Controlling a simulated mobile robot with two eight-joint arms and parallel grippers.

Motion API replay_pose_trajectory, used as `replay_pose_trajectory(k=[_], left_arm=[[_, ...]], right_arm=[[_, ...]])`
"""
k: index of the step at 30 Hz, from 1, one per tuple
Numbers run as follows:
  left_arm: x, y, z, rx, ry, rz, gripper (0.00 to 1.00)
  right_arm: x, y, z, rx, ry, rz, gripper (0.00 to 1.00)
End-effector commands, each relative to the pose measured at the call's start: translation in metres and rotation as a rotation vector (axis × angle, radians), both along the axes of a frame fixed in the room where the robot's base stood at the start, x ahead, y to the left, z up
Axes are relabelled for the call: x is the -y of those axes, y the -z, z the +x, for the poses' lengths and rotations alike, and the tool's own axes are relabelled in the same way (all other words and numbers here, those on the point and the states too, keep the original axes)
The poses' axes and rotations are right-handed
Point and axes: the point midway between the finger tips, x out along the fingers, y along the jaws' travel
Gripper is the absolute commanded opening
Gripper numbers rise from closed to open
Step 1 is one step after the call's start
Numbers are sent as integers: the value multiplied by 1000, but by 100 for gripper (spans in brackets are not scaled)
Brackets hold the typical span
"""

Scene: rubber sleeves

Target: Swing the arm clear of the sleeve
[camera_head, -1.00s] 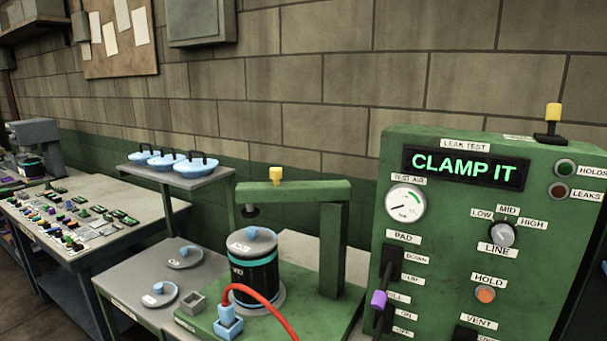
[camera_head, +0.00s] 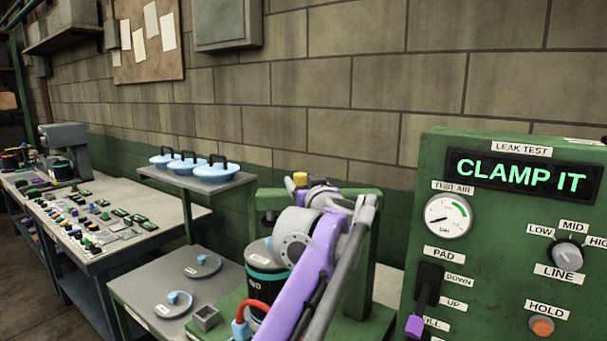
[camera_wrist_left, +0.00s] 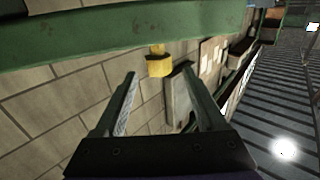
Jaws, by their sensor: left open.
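The sleeve (camera_head: 259,287) is a black cylinder with a teal band and grey cap, upright on the green stand. My purple and grey left arm covers its right side. The stand's green swing arm (camera_head: 366,191) spans above the sleeve, mostly hidden behind my arm; its beam crosses the top of the left wrist view (camera_wrist_left: 110,34). A yellow knob (camera_head: 300,178) is on the beam; it also shows in the left wrist view (camera_wrist_left: 159,66). My left gripper (camera_wrist_left: 157,76) is open, with the knob between its fingertips in the picture; whether they touch is unclear. My right gripper is out of view.
The green leak test panel (camera_head: 430,185) stands close on the right, its display reading "CLAMP IT". A red hose (camera_head: 262,305) runs by the sleeve. Blue lidded pieces (camera_head: 217,170) sit on a raised shelf, and a cluttered bench (camera_head: 150,247) is at left.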

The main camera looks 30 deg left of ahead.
Motion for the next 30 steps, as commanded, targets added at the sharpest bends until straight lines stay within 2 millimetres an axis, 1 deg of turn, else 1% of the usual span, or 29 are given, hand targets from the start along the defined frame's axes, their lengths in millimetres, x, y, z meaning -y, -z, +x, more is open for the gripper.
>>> replay_pose_trajectory(k=[1, 3, 9, 15, 23, 24, 26, 30], left_arm=[[-9, -1, 8, 1, -3, 1, 73], [-18, -1, 18, 1, -2, 1, 73], [-40, -1, 42, 1, 0, 0, 73], [-50, -1, 52, 1, 2, 0, 73], [-51, 0, 53, 1, 3, 0, 73], [-51, 0, 53, 1, 3, 0, 71], [-50, 0, 53, 1, 3, 0, 60], [-50, 0, 53, 1, 3, 0, 35]], right_arm=[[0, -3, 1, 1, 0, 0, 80], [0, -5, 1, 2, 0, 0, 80], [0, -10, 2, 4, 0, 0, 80], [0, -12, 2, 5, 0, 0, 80], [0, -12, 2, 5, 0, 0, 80], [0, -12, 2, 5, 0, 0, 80], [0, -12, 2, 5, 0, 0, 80], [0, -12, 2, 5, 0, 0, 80]])
